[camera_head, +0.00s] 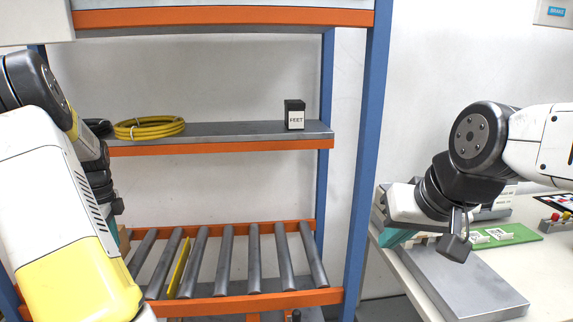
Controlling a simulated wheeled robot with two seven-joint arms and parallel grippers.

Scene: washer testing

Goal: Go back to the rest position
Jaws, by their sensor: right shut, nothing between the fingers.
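My right arm comes in from the right edge, with a black wrist and a pale hand. My right gripper (456,240) points down with its dark fingers together and nothing between them. It appears above the grey metal plate (455,283) on the right-hand table; I cannot tell the exact gap. My left arm fills the left side, with white and yellow covers and dark joints, in front of the rack. Its fingers cannot be made out, hidden behind its own links or out of frame.
A blue and orange rack (368,150) stands ahead. Its shelf (230,131) carries a coiled yellow hose (150,127) and a black box labelled FEET (294,115). Below are several grey rollers (254,258). A green board (515,234) lies on the right table (400,268).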

